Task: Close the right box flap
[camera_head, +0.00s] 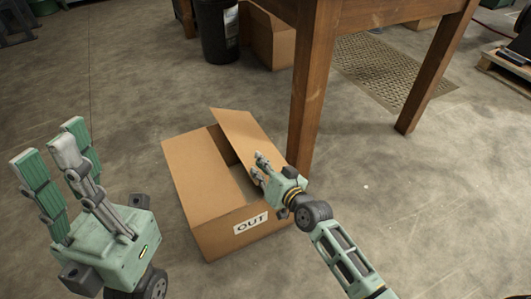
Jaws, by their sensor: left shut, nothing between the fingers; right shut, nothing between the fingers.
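The cardboard box (216,232) stands on the floor in the middle, with an "OUT" label on its front. Its left flap (200,168) lies flat over the left half of the top. Its right flap (238,127) stands up at a tilt, leaving a gap into the box beside it. My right gripper (258,169) is shut and empty over the right part of the box, in front of the flap and hiding part of it. I cannot tell whether it touches the flap. My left gripper (50,148) is shut and empty, raised at the left, away from the box.
A wooden table (313,85) has a leg close behind the box's right side. Behind stand a black bin (215,35) and another cardboard box (272,42). A metal floor grate (385,70) lies under the table. The floor right of the box is clear.

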